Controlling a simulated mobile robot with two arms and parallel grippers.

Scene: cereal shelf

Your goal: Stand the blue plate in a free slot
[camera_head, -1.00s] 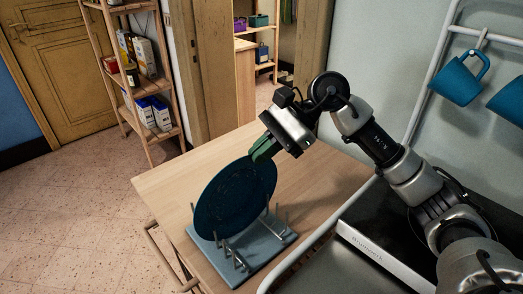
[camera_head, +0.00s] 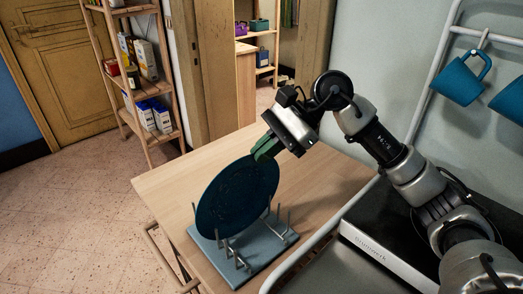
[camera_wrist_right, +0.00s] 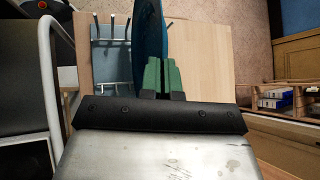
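The blue plate (camera_head: 236,198) is upright on its edge at the rack in the head view, its face toward the camera. My right gripper (camera_head: 266,149) is shut on the plate's upper right rim. In the right wrist view the green fingers (camera_wrist_right: 161,76) pinch the plate (camera_wrist_right: 149,40), seen edge-on. The rack (camera_head: 262,247) is a light blue base with several metal pegs, on the wooden table. The plate's lower edge is among or just above the pegs; I cannot tell whether it touches the base. My left gripper is not in view.
The wooden table (camera_head: 316,182) has bare room behind and right of the rack. A dark appliance (camera_head: 390,235) and white rail are at the right. Blue mugs (camera_head: 461,80) hang on the wall rack. A wooden shelf with boxes (camera_head: 145,60) stands far left.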

